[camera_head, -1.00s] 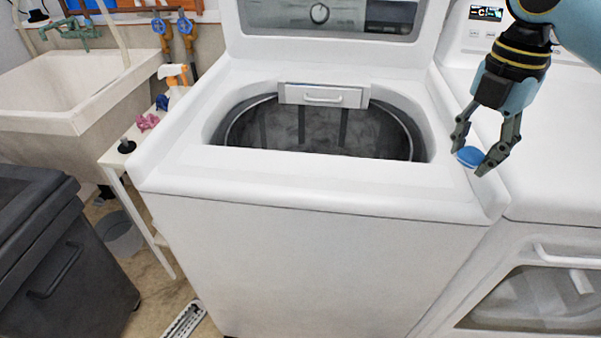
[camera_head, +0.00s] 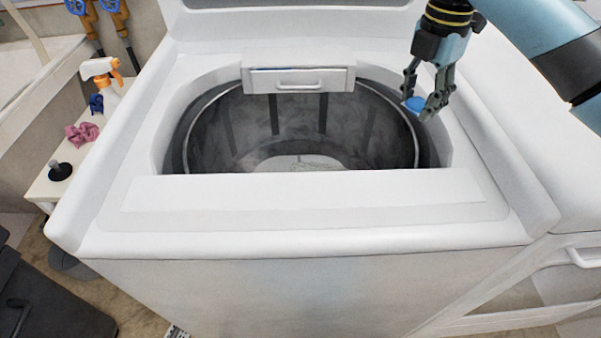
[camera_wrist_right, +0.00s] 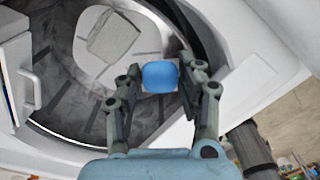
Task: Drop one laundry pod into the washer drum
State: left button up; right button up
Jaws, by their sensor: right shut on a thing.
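The washer drum (camera_head: 255,125) is dark grey and open at the top, in the middle of the head view. My right gripper (camera_head: 415,105) is shut on a blue laundry pod (camera_head: 413,104). In the head view it appears over the right rim of the drum opening. In the right wrist view the pod (camera_wrist_right: 160,76) sits between the fingertips of the gripper (camera_wrist_right: 160,82), with the drum interior (camera_wrist_right: 85,95) behind it and to the left. My left gripper is not in view.
A dispenser drawer (camera_head: 299,80) juts over the drum's back edge. The white washer top (camera_head: 300,200) surrounds the opening. On the left, a narrow shelf (camera_head: 45,185) holds a spray bottle (camera_head: 104,80), a pink cloth (camera_head: 82,133) and a black-based item (camera_head: 60,171). A dark bin (camera_head: 45,300) stands below.

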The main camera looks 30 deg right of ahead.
pick_arm(q)
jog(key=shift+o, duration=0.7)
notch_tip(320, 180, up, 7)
jog(key=p, duration=0.5)
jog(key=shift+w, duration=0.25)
pick_arm(e)
jog(key=w+a+p, duration=0.3)
jog(key=w+a, duration=0.2)
jog(key=w, duration=0.5)
pick_arm(q)
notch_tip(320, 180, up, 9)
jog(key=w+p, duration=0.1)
jog(key=p, duration=0.5)
pick_arm(e)
jog(key=w+a+r+n, duration=0.2)
jog(key=w+a+n, duration=0.15)
jog(key=a, duration=0.55)
pick_arm(q)
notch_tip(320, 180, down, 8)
jog(key=b, duration=0.7)
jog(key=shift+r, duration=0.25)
pick_arm(e)
notch_tip(320, 180, down, 6)
jog(key=shift+w+f, duration=0.15)
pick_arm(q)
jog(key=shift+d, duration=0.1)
pick_arm(e)
jog(key=shift+a, duration=0.1)
